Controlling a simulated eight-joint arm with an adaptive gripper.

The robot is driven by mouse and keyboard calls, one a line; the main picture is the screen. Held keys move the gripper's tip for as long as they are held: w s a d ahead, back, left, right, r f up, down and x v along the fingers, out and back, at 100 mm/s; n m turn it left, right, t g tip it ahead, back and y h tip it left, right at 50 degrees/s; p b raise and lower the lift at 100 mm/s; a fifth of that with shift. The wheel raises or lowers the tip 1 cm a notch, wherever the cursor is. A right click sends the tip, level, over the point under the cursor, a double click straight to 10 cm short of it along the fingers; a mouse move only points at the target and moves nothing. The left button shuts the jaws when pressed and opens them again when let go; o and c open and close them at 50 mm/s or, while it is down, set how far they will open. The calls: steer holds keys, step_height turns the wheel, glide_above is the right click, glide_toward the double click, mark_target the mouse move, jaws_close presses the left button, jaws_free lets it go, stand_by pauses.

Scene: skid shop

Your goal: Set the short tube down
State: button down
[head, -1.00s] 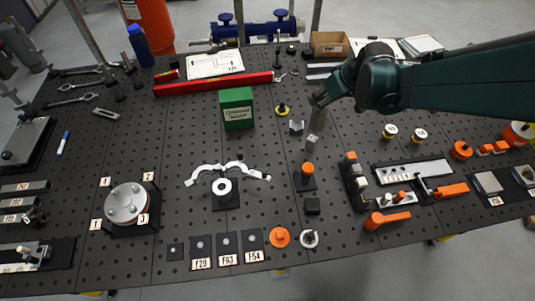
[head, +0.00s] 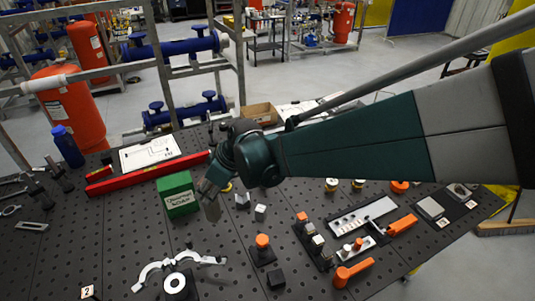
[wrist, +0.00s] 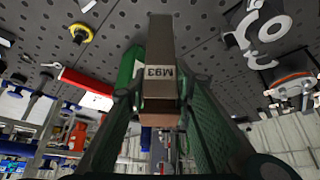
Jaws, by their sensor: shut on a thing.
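My gripper (head: 212,186) is shut on a grey square-sided short tube (head: 213,209). In the head view the tube hangs below the fingers, between the green box (head: 178,196) and a small grey bracket (head: 242,201). In the wrist view the tube (wrist: 160,45) stands between the two fingers (wrist: 158,105), with a pale printed label on its side and a brownish end face toward the camera. I cannot tell whether its far end touches the perforated table (head: 120,225).
A red bar (head: 145,174) lies behind the green box. A white-armed fixture (head: 175,284), a black block with an orange knob (head: 262,243) and a small light cube (head: 260,212) stand nearer. Orange-handled clamps (head: 353,272) are at right.

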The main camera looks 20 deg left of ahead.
mark_target(213, 211)
steer(key=shift+f, duration=0.1)
steer(key=shift+f, duration=2.95)
steer(key=shift+f, duration=2.1)
steer(key=c, duration=2)
jaws_free()
steer(key=shift+d+r, duration=0.1)
steer(key=shift+r, duration=0.15)
steer(key=v, duration=1.1)
steer(key=shift+d+r, duration=0.15)
steer(key=shift+r, duration=0.2)
